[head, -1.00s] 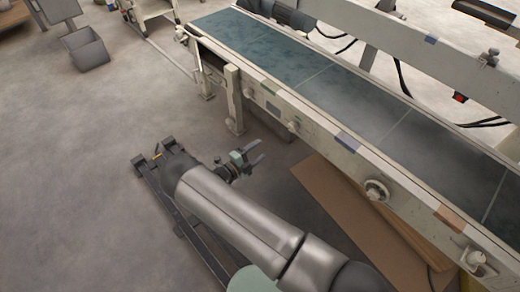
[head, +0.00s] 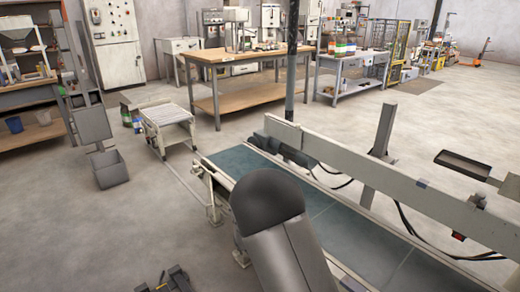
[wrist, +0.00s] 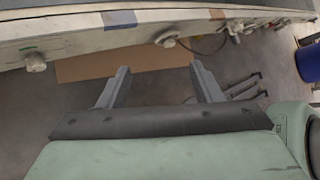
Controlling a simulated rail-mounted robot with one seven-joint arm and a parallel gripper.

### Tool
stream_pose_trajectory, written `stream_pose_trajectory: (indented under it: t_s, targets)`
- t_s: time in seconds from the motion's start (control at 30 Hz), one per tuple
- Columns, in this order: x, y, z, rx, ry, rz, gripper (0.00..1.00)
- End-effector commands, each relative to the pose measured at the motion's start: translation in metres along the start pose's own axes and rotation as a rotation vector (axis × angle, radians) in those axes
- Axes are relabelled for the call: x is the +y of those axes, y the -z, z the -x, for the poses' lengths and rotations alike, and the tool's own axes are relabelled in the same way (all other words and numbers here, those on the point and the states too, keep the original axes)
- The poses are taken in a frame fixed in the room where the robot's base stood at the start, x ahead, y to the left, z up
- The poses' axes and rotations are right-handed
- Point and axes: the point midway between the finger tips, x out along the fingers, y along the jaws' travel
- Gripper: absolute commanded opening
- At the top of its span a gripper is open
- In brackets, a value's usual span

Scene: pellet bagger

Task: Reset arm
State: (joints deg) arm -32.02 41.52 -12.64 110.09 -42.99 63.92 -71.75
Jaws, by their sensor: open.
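In the wrist view, my gripper (wrist: 158,88) is open, its two grey fingers apart with nothing between them. It points toward the side of the conveyor (wrist: 130,28), with the floor and a brown board (wrist: 150,62) showing beyond the fingers. In the head view my arm rises in front of the conveyor's dark belt (head: 330,218) and hides part of it.
A grey bin (head: 108,168) stands on the floor at the left. A small roller stand (head: 168,125) and a wooden-topped workbench (head: 245,95) stand behind the conveyor. A blue container (wrist: 308,62) is at the right in the wrist view. Open floor lies left of the conveyor.

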Motion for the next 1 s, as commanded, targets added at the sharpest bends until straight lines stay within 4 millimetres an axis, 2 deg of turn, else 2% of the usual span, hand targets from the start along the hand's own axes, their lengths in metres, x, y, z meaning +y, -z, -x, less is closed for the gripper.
stream_pose_trajectory:
  t_s: [0.03, 0.2, 0.4, 0.5, 0.6, 0.7, 0.8, 1.0]
  targets:
    - [-0.038, -0.025, 0.021, 0.091, -0.008, -0.15, 0.59]
    - [-0.134, -0.054, 0.063, 0.384, 0.02, -0.67, 0.59]
    - [-0.237, -0.073, 0.115, 0.696, 0.135, -1.265, 0.59]
    - [-0.279, -0.076, 0.138, 0.83, 0.216, -1.527, 0.59]
    - [-0.308, -0.074, 0.154, 0.934, 0.296, -1.733, 0.59]
    - [-0.325, -0.072, 0.164, 1.004, 0.356, -1.871, 0.59]
    - [-0.332, -0.07, 0.168, 1.04, 0.392, -1.944, 0.59]
    - [-0.333, -0.067, 0.168, 1.051, 0.408, -1.966, 0.59]
